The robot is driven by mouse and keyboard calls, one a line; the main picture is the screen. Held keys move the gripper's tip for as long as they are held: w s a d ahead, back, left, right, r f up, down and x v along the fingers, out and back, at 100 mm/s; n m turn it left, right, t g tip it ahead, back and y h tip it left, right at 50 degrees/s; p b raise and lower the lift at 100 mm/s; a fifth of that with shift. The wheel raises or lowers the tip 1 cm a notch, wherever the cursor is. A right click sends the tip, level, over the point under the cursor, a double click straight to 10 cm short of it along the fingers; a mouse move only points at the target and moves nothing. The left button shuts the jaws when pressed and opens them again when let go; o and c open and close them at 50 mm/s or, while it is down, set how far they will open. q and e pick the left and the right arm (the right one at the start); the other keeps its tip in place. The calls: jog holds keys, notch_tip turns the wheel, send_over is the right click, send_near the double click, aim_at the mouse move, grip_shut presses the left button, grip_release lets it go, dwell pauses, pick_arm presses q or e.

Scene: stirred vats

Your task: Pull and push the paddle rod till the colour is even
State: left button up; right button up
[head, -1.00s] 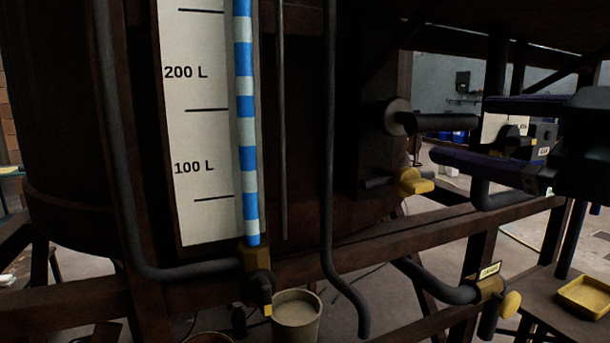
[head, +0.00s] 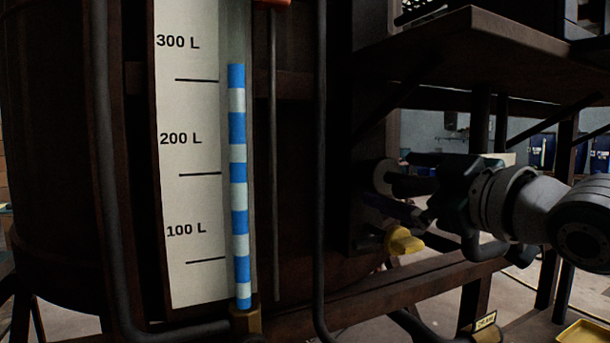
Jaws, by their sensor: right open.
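The vat (head: 55,150) fills the left of the head view. Its sight tube (head: 238,130) shows separate blue and pale bands, with the top of the blue a little below the 300 L mark. A dark horizontal rod, which looks like the paddle rod (head: 408,187), comes out of a round collar (head: 383,176) on the vat's right side. The rod's outer end is hidden behind the gripper. I cannot tell whether the fingers touch it. My left gripper is out of view.
A yellow valve handle (head: 403,241) sits just below the right gripper. A brown shelf (head: 470,40) overhangs above. A wooden beam (head: 450,276) crosses below. A vertical pipe (head: 320,150) runs in front of the vat. A yellow tray (head: 583,335) lies at the lower right.

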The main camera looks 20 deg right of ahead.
grip_shut()
dwell(0.8)
